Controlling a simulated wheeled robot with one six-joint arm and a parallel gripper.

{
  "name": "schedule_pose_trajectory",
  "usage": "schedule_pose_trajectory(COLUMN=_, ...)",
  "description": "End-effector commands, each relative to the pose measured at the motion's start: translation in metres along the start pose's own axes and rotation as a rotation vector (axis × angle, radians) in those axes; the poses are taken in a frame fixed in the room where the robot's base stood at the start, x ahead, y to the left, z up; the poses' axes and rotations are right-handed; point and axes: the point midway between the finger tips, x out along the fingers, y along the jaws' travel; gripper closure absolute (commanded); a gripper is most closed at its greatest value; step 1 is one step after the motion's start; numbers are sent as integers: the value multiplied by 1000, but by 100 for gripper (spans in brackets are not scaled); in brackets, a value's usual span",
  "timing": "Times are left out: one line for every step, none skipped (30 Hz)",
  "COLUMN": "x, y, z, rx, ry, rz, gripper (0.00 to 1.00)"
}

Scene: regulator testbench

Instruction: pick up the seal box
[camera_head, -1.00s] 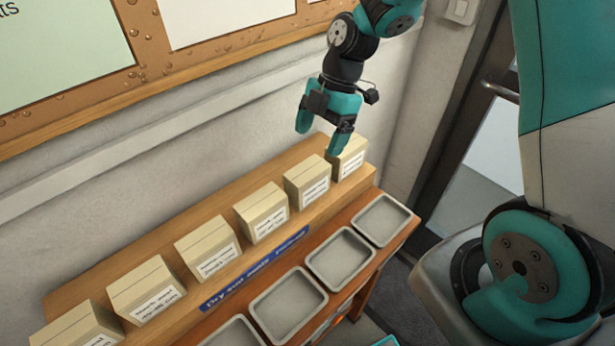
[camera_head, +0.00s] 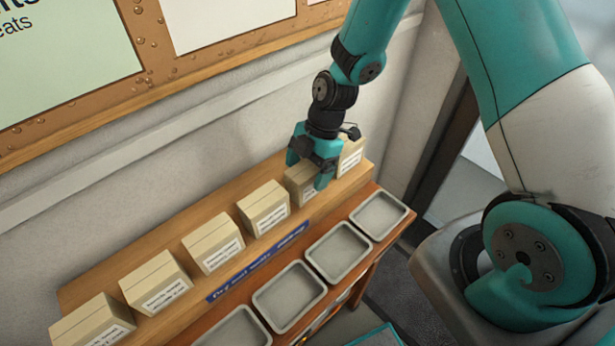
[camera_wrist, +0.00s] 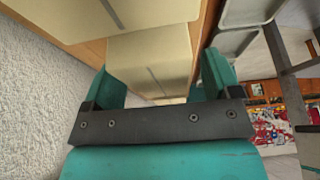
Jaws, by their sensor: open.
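Several cardboard boxes with white labels stand in a row on the wooden shelf (camera_head: 85,291). The label print is too small to tell which is the seal box. My gripper (camera_head: 308,170) is open over the second box from the right (camera_head: 294,187), partly hiding it. In the wrist view, my gripper's two teal fingers (camera_wrist: 160,80) stand apart with a box (camera_wrist: 150,58) between and beyond them. I cannot tell whether they touch it. Another box (camera_wrist: 110,12) shows at the top of the wrist view.
The rightmost box (camera_head: 350,157) and a box to the left (camera_head: 264,208) flank my gripper closely. Empty grey trays (camera_head: 341,250) line the lower level in front. A blue label strip (camera_head: 258,264) runs along the shelf front. The wall is close behind.

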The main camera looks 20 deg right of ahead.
Motion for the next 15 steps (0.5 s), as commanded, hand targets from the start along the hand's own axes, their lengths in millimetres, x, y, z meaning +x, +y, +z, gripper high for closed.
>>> schedule_pose_trajectory(x=0, y=0, z=0, rx=0, ry=0, rz=0, gripper=17)
schedule_pose_trajectory(x=0, y=0, z=0, rx=0, ry=0, rz=0, gripper=17)
schedule_pose_trajectory(x=0, y=0, z=0, rx=0, ry=0, rz=0, gripper=17)
schedule_pose_trajectory(x=0, y=0, z=0, rx=0, ry=0, rz=0, gripper=17)
schedule_pose_trajectory(x=0, y=0, z=0, rx=0, ry=0, rz=0, gripper=17)
schedule_pose_trajectory(x=1, y=0, z=0, rx=0, ry=0, rz=0, gripper=17)
schedule_pose_trajectory(x=1, y=0, z=1, rx=0, ry=0, rz=0, gripper=17)
schedule_pose_trajectory(x=1, y=0, z=1, rx=0, ry=0, rz=0, gripper=17)
schedule_pose_trajectory(x=2, y=0, z=1, rx=0, ry=0, rz=0, gripper=17)
schedule_pose_trajectory(x=2, y=0, z=1, rx=0, ry=1, rz=0, gripper=17)
schedule_pose_trajectory(x=3, y=0, z=1, rx=0, ry=1, rz=0, gripper=17)
schedule_pose_trajectory(x=3, y=0, z=1, rx=0, ry=1, rz=0, gripper=17)
schedule_pose_trajectory(x=3, y=0, z=2, rx=0, ry=1, rz=0, gripper=17)
schedule_pose_trajectory(x=4, y=0, z=2, rx=1, ry=1, rz=0, gripper=17)
schedule_pose_trajectory(x=4, y=0, z=2, rx=1, ry=1, rz=0, gripper=17)
